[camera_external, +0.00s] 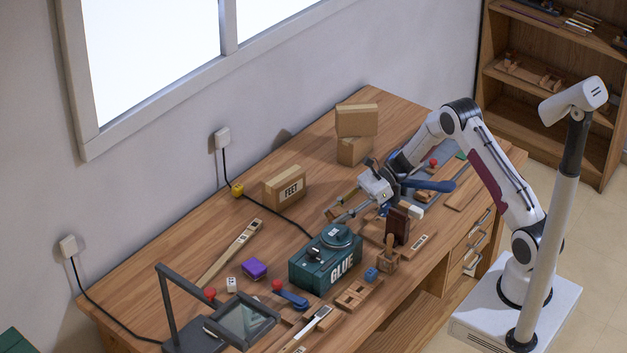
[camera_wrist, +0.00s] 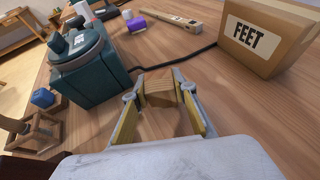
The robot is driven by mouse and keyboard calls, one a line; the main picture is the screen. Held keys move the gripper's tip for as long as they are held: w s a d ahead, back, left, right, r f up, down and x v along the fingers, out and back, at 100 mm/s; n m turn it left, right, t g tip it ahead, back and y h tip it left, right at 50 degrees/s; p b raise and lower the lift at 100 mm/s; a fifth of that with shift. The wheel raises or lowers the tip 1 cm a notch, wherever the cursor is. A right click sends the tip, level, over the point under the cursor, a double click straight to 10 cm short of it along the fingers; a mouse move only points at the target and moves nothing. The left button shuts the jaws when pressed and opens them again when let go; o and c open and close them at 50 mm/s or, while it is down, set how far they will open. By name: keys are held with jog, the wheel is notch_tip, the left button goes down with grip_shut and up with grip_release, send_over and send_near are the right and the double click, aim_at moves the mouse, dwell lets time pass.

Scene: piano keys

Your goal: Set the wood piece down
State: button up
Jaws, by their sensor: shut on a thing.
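The wood piece (camera_wrist: 160,88) is a small light-brown block with visible grain, between the two yellow-padded fingers of my gripper (camera_wrist: 158,97) in the wrist view. The gripper is shut on it. In the external view my gripper (camera_external: 343,217) reaches down and left, low over the wooden workbench (camera_external: 195,260), just behind the green GLUE box. The piece is too small and partly hidden there to make out clearly. I cannot tell whether its underside touches the bench top.
The green GLUE box (camera_external: 325,258) stands close beside my gripper. The FEET carton (camera_external: 285,187) is on its other side, with a black cable (camera_wrist: 175,57) between them. Stacked cartons (camera_external: 355,122) stand farther back. Bare bench lies around the fingers and left of the FEET carton.

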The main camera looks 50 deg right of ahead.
aim_at(341, 209)
jog(key=shift+f, duration=0.6)
jog(key=o, duration=1)
jog(key=shift+c, duration=0.2)
jog(key=shift+r, duration=0.45)
jog(key=shift+s+d+r, duration=0.1)
jog(key=shift+d+r, duration=0.1)
jog(key=v, duration=0.3)
jog(key=shift+a+r, duration=0.15)
jog(key=shift+r, duration=0.15)
notch_tip(341, 209, up, 6)
jog(key=shift+r, duration=0.15)
